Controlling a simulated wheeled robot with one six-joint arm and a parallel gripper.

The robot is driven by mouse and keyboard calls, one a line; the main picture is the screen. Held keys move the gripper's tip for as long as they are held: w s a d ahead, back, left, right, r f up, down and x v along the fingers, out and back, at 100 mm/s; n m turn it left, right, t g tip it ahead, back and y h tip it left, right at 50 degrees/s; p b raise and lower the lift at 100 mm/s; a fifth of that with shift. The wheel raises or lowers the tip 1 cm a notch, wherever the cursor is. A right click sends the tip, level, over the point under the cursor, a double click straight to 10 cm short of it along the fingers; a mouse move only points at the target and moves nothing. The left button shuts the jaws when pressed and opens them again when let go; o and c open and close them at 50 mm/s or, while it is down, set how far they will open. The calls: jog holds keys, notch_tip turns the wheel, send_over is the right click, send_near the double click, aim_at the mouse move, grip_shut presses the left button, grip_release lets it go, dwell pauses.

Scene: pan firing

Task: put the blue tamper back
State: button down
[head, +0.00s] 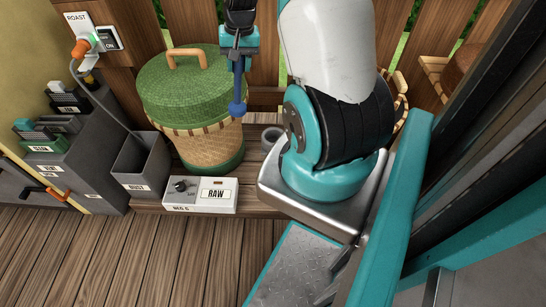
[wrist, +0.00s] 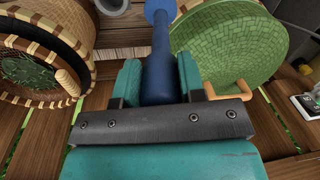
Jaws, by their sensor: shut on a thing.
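The blue tamper (head: 237,106) hangs down from my gripper (head: 239,66), with its wider end lowest. My gripper is shut on its upper part and holds it above the wooden bench, in front of the right edge of the green-lidded basket. In the wrist view the tamper (wrist: 160,55) stands between the two teal fingers of my gripper (wrist: 160,82) and points away from the camera. A small grey ring-shaped holder (head: 271,138) sits on the bench below and to the right of the tamper. Part of a grey round rim (wrist: 112,6) shows at the wrist view's top edge.
The green-lidded basket (head: 193,85) stands close to the left of the tamper. A white RAW box (head: 200,195) and a grey bin (head: 143,163) are in front and left. Another basket (wrist: 40,60) shows in the wrist view. My arm's base blocks the right.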

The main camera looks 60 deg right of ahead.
jog(key=s+d+m+g+b, duration=0.1)
jog(key=s+d+m+b, duration=0.2)
jog(key=s+d+m, duration=0.2)
jog(key=s+d+r, duration=0.1)
jog(key=d, duration=0.1)
jog(key=shift+s+d+h+b, duration=0.2)
jog(key=shift+d+h+b, duration=0.1)
jog(key=shift+d+b, duration=0.1)
jog(key=shift+f, duration=0.1)
notch_tip(320, 180, down, 20)
jog(key=b, duration=0.4)
jog(key=shift+r, duration=0.2)
jog(key=c, duration=0.7)
grip_release()
jog(key=shift+f, duration=0.1)
